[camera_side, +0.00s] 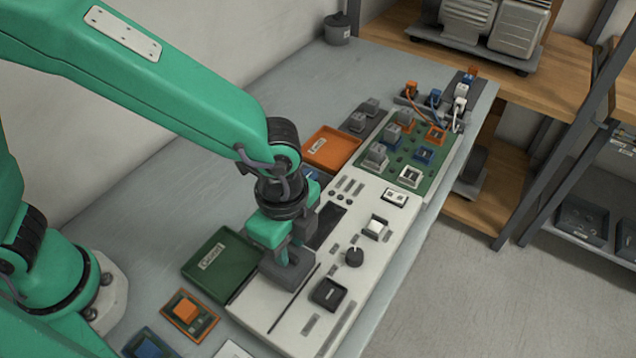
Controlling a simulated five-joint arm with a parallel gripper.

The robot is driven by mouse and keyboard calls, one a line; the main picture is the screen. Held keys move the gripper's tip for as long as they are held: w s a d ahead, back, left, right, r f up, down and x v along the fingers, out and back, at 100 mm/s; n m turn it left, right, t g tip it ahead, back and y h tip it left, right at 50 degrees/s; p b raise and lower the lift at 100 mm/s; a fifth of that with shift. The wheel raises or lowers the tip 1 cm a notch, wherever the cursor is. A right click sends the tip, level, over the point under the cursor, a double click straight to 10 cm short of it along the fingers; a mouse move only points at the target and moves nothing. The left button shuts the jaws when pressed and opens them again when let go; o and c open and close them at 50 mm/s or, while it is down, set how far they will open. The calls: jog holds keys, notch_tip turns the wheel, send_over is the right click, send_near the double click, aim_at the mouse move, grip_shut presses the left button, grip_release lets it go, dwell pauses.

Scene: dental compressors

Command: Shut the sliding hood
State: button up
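A white control panel (262,305) lies along the table. A dark grey block (286,271), which looks like the sliding hood, sits on it, left of the middle. A dark rectangular opening (327,224) in the panel lies uncovered up and to the right of the block. My gripper (289,252) points down at the block, at its top and upper edge. It seems to touch the block, but its fingertips are partly hidden and merge with the grey shape. I cannot tell whether they are closed on it.
A green board (440,158) with sockets and plugs lies beyond.

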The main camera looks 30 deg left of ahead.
jog(key=shift+s, duration=0.15)
notch_tip(320, 180, up, 8)
dwell(0.8)
jog(key=shift+a, duration=0.1)
jog(key=w+a+r+n+t+h, duration=0.1)
jog(key=a+r+n, duration=0.25)
jog(key=a, duration=0.35)
jog(key=w+a+r+n+t, duration=0.1)
jog(key=a+r+n, duration=0.25)
jog(key=a, duration=0.35)
jog(key=s+a+r+n+t+y, duration=0.1)
jog(key=s+a+n+t, duration=0.2)
jog(key=a+n, duration=0.8)
jog(key=s+a, duration=0.2)
jog(key=a, duration=0.1)
jog(key=shift+s, duration=0.3)
jog(key=shift+o, duration=0.5)
jog(key=shift+r, duration=0.1)
